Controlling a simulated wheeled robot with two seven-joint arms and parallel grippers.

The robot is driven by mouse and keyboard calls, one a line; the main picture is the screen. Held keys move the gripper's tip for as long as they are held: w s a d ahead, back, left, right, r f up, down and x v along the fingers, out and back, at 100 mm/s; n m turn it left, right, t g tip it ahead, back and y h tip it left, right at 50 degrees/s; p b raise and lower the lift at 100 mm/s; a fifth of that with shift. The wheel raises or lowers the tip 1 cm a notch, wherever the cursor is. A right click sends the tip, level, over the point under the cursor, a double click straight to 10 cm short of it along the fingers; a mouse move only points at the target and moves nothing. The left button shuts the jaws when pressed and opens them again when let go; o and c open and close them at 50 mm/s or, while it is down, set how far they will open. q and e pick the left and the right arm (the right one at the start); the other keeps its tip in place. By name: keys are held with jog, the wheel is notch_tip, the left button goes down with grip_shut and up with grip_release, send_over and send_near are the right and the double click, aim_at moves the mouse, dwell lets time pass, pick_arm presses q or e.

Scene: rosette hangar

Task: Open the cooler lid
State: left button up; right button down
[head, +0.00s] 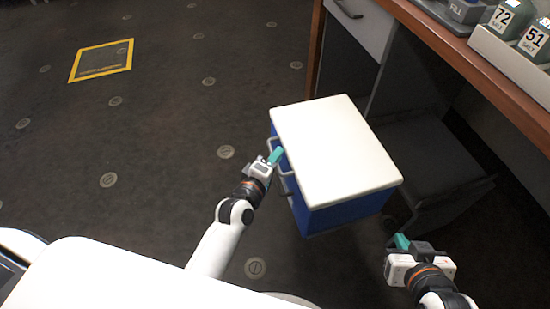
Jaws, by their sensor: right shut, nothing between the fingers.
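The cooler has a blue body (345,213) and a flat white lid (333,150). It stands on the dark floor in the middle of the head view, and its lid lies shut on the body. Grey handles (285,175) stick out on its left side. My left gripper (275,156) is at that side, with its teal fingertips close to the lid's left edge and a handle. I cannot tell whether it touches them or how far its fingers are apart. My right gripper (401,242) is shut and empty, to the right of the cooler's near corner.
A wood-edged desk (455,62) with a white drawer (360,22) runs along the right, behind the cooler. Numbered salt containers (507,18) stand in a tray on it. The floor to the left is clear, with a yellow-framed marking (75,66).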

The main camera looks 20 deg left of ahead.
pick_arm(q)
grip_shut()
jog(key=shift+r, duration=0.15)
